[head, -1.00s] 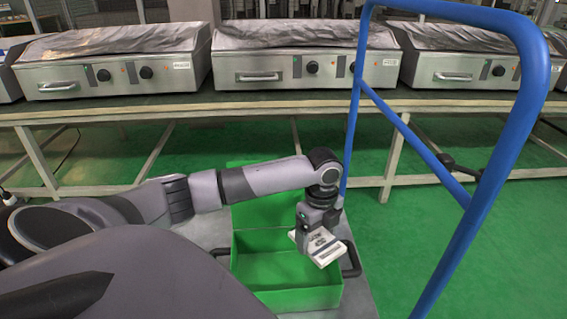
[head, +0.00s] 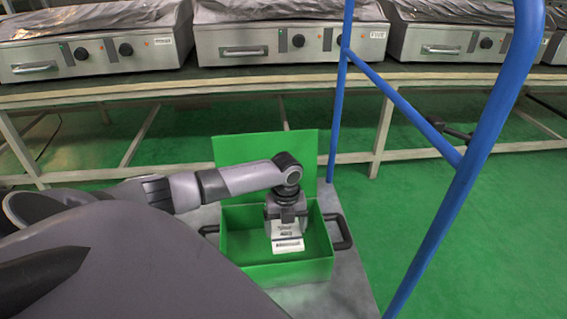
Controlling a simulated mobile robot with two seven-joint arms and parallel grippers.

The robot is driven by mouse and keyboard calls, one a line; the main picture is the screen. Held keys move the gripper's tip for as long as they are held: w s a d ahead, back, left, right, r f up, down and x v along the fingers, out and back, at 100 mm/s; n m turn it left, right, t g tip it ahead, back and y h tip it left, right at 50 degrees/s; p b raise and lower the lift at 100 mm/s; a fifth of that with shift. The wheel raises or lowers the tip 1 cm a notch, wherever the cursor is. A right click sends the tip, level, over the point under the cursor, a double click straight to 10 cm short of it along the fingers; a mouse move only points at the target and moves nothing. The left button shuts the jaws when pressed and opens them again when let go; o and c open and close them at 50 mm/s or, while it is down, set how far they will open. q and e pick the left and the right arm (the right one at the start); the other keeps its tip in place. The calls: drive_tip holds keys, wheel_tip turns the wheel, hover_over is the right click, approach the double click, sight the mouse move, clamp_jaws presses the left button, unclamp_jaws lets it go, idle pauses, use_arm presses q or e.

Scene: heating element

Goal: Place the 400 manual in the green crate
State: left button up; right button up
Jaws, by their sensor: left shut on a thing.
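The manual (head: 288,245) is a small white booklet with dark print; I cannot read a number on it. My left gripper (head: 287,222) is shut on its upper part and points down. The manual hangs inside the opening of the green crate (head: 290,272), between its walls. I cannot tell whether it touches the crate floor. The crate's green lid stands open behind it, and black handles show at both sides. My right gripper is not in view.
The crate stands on a grey cart platform (head: 345,285) with a blue tubular rail (head: 478,165) on the right. Several steel heating units (head: 290,35) stand on a long table (head: 200,88) behind. Green floor lies between.

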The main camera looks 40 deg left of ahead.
use_arm(q)
drive_tip(key=b, duration=0.2)
hover_over(285, 255)
drive_tip(key=s+d, duration=0.2)
drive_tip(key=f, duration=0.5)
drive_tip(key=shift+w+a+f, duration=0.2)
drive_tip(key=shift+w, duration=0.05)
wheel_tip(285, 255, down, 3)
drive_tip(key=shift+r+b, duration=0.15)
drive_tip(key=shift+b, duration=0.3)
wheel_tip(285, 255, down, 5)
drive_tip(key=shift+r+b, duration=0.15)
drive_tip(key=shift+b, duration=1.05)
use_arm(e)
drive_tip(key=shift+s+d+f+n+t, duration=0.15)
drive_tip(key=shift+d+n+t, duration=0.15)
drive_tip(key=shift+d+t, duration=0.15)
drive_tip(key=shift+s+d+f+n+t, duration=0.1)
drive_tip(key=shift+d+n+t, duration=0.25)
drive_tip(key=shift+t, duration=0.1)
use_arm(q)
drive_tip(key=shift+f, duration=0.2)
drive_tip(key=o, duration=0.9)
